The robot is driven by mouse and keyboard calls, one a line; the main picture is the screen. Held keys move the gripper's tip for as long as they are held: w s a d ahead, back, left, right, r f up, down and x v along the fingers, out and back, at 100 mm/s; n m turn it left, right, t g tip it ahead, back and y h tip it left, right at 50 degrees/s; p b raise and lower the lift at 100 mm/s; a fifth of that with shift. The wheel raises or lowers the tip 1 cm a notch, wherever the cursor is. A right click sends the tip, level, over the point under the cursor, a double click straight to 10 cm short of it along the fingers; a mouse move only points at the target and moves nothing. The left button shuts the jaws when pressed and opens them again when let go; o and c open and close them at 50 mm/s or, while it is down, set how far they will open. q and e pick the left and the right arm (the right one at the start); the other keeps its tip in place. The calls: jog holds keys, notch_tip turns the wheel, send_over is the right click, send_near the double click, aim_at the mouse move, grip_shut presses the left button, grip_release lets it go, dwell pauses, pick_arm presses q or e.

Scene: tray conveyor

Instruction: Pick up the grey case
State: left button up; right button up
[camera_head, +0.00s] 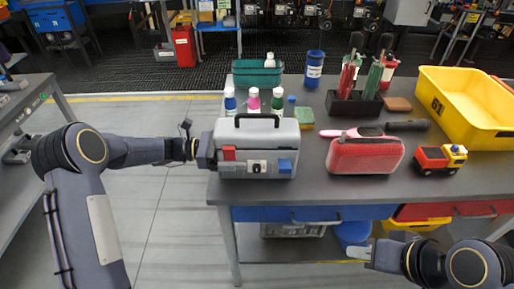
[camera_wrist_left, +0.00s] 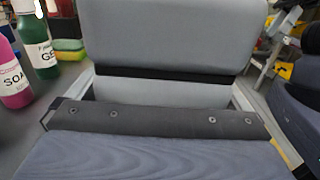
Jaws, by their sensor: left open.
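The grey case (camera_head: 257,136) stands upright near the left end of the table, with a black handle on top and a red latch and a blue latch on its front. My left gripper (camera_head: 207,152) is at the case's left side, open. In the left wrist view the grey case (camera_wrist_left: 175,38) fills the space just ahead of the open left gripper (camera_wrist_left: 165,95); whether the fingers touch it I cannot tell. My right gripper (camera_head: 358,252) is low in front of the table, away from the case; its jaw opening is unclear.
Several bottles (camera_head: 253,101) stand right behind the case. A sponge (camera_head: 304,118) and a red pouch (camera_head: 364,155) lie to its right. A toy truck (camera_head: 440,159) and a yellow crate (camera_head: 446,112) are further right. A green bin (camera_head: 243,80) is behind.

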pick_arm(q)
jog(key=shift+c, duration=0.4)
jog(key=c, duration=1.2)
jog(key=shift+r, duration=0.15)
jog(key=shift+c, duration=0.6)
jog(key=shift+r, duration=0.6)
jog(key=s+d+r, duration=0.1)
jog(key=s+r, duration=1)
jog(key=s, duration=0.3)
jog(key=shift+d+r+b, duration=0.2)
jog(key=shift+r+b, duration=0.15)
jog(key=shift+b, duration=0.1)
jog(key=shift+w, duration=0.15)
